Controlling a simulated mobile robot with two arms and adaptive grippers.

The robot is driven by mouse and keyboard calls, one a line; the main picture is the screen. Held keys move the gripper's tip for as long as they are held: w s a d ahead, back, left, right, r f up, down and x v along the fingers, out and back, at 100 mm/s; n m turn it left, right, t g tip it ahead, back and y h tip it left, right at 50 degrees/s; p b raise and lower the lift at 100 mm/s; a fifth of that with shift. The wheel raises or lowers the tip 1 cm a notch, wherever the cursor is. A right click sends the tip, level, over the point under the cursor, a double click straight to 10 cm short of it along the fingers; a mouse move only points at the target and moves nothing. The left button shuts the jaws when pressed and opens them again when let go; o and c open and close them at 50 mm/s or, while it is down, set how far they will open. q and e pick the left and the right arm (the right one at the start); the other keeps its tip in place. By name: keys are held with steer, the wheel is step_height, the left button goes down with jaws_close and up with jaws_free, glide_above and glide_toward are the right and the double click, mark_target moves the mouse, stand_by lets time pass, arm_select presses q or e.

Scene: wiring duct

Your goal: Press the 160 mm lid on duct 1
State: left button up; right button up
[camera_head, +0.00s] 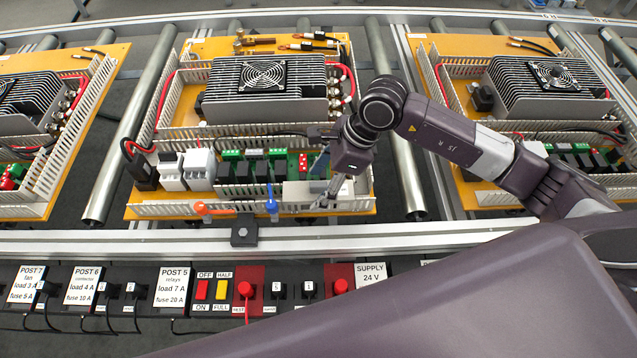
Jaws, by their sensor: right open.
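The middle orange panel (142,196) carries slotted light-grey wiring ducts. One duct (172,210) runs along its front edge, another (200,132) crosses below the finned unit. I cannot read which is duct 1. My right gripper (325,195) reaches down over the right front of this panel, with its fingers open close to the front duct. A pale flat piece (297,190) lies beside the fingers; I cannot tell whether it is the 160 mm lid. The gripper and wrist hide part of the duct and modules behind. My left gripper is not in view.
A dark block (244,232) sits on the front rail. Similar panels stand left and right (480,45). Labelled posts with switches (212,290) line the front.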

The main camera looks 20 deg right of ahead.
steer(key=v, duration=1.1)
steer(key=shift+r, duration=0.3)
steer(key=shift+s+d, duration=0.1)
steer(key=shift+d, duration=0.05)
